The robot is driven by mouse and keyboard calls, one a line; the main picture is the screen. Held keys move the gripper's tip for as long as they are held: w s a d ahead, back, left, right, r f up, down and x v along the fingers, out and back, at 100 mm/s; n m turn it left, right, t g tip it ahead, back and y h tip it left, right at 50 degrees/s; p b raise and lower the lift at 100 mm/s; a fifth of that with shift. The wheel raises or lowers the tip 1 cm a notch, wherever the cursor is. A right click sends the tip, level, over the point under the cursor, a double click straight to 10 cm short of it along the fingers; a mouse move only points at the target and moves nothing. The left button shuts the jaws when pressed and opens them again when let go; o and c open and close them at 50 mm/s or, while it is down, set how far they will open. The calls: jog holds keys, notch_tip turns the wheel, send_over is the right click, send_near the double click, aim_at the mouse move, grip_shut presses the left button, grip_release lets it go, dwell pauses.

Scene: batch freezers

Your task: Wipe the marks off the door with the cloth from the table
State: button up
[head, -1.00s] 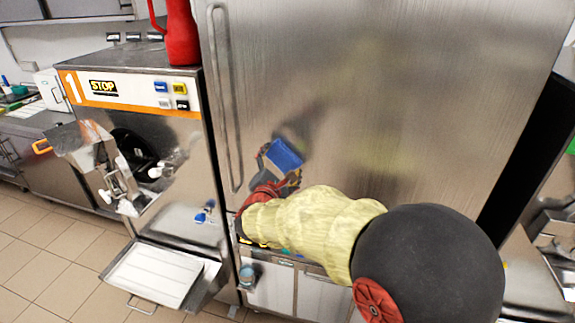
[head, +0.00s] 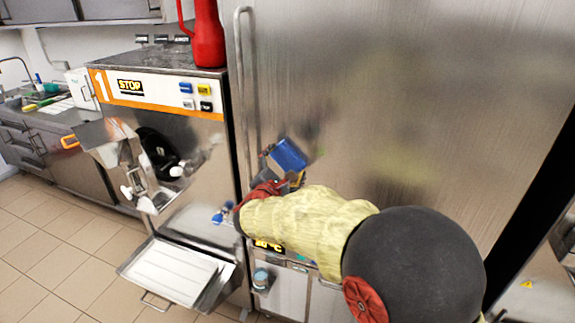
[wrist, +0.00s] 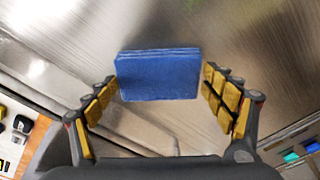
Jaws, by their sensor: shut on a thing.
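The folded blue cloth (head: 289,155) is in my gripper (head: 280,178), close to the steel door (head: 440,90), near the door's long handle (head: 243,90). In the wrist view the cloth (wrist: 158,76) sits between the yellow-padded fingers of my gripper (wrist: 160,84), with the brushed steel behind it. I cannot tell whether the cloth touches the door. Dark patches show beside the cloth and a faint yellowish patch (head: 400,160) lies to its right. I cannot tell marks from reflections. My arm hides the door's lower part.
The batch freezer (head: 185,130) stands left of the door, with a red jug (head: 205,40) on top and a steel tray (head: 172,270) jutting out low in front. A counter with a sink (head: 40,110) is at far left. Tiled floor is clear at lower left.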

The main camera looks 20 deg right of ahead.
jog(key=shift+r+p, duration=0.45)
jog(key=shift+r, duration=0.95)
jog(key=shift+s+d+f+b, duration=0.25)
jog(key=shift+s+d+b, duration=0.75)
jog(key=shift+d+b, duration=0.25)
jog(key=shift+s+d+b, duration=0.85)
jog(key=shift+d+b, duration=0.1)
jog(key=shift+d, duration=0.25)
jog(key=shift+s+d+b, duration=0.9)
jog(key=shift+d+b, duration=0.1)
jog(key=shift+d, duration=0.25)
jog(key=shift+s+d+b, duration=0.85)
jog(key=shift+d+b, duration=0.1)
jog(key=shift+d, duration=0.25)
jog(key=shift+b, duration=0.35)
jog(key=shift+w+r, duration=0.1)
